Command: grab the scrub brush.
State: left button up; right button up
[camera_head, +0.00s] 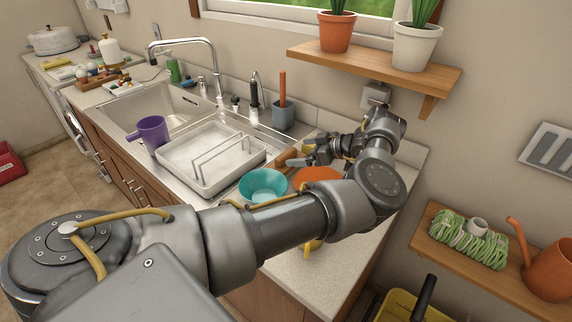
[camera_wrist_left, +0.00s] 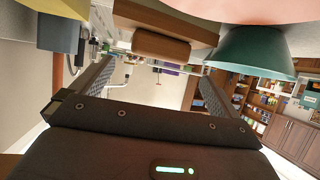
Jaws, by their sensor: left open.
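A brown wooden block-like thing, which looks like the scrub brush (camera_head: 287,156), lies on the counter just right of the white dish rack. In the left wrist view the brush (camera_wrist_left: 158,46) shows beyond and between the fingertips, apart from them. My left gripper (camera_head: 306,156) is beside the brush on its right, its fingers pointing left toward it. In the left wrist view the left gripper (camera_wrist_left: 156,74) is open with nothing between its fingers. My right gripper is not in view.
A teal bowl (camera_head: 264,184) and an orange plate (camera_head: 317,175) lie close to the gripper, partly behind my arm. A blue-grey cup (camera_head: 283,117) with an orange-brown handle stands by the wall. The white rack (camera_head: 182,169) and a purple mug (camera_head: 152,131) are by the sink.

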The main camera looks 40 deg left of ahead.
aim_at(290, 154)
pick_arm(q)
jog(key=shift+p+x, duration=1.65)
jog(key=shift+x, duration=0.7)
jog(key=shift+a+f, duration=0.25)
jog(key=shift+f, duration=0.25)
jog(key=shift+d, duration=0.1)
jog(key=c, duration=0.9)
